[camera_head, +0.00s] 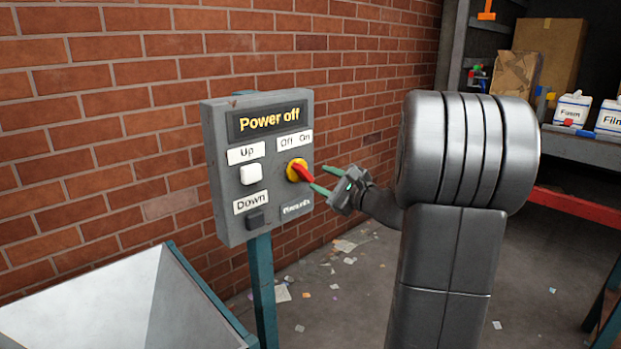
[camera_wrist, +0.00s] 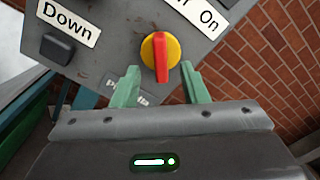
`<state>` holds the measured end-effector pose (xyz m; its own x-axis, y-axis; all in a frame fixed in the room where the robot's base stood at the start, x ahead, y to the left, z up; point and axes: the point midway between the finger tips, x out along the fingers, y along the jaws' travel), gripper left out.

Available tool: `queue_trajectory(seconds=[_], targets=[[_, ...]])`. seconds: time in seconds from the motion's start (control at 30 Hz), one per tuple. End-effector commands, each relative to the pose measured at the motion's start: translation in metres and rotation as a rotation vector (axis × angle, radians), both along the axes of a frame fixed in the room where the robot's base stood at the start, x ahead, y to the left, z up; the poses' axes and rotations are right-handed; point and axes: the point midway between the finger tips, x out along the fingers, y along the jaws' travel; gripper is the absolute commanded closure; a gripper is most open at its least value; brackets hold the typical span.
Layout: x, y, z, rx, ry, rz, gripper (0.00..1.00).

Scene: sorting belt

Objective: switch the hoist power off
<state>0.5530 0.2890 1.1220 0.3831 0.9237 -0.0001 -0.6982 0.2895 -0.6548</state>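The grey control box (camera_head: 222,165) is on a post by the brick wall. Its display (camera_head: 268,121) reads "Power off". The rotary switch, a yellow disc with a red handle (camera_head: 302,172), sits under the "Off" and "On" labels (camera_head: 294,141). In the wrist view the red handle (camera_wrist: 162,58) points down in the picture. My gripper (camera_head: 317,177) is open in front of the switch. In the wrist view its green fingertips (camera_wrist: 160,68) stand on either side of the handle's lower end, with gaps visible; contact is not seen.
A white "Up" button (camera_head: 251,174) and a dark "Down" button (camera_head: 255,218) are left of the switch. A pale metal chute (camera_head: 110,310) stands at lower left. Shelves with cardboard boxes (camera_head: 550,50) are at right. Paper scraps litter the floor.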

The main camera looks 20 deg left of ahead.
Motion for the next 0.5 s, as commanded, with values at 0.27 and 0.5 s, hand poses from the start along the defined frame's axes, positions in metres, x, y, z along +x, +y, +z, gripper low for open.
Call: queue_trajectory(seconds=[0.27, 0.5], targets=[[-0.019, -0.048, -0.001, 0.000, 0.000, -0.001, 0.60], [-0.025, -0.059, 0.000, 0.000, 0.000, 0.000, 0.60]])
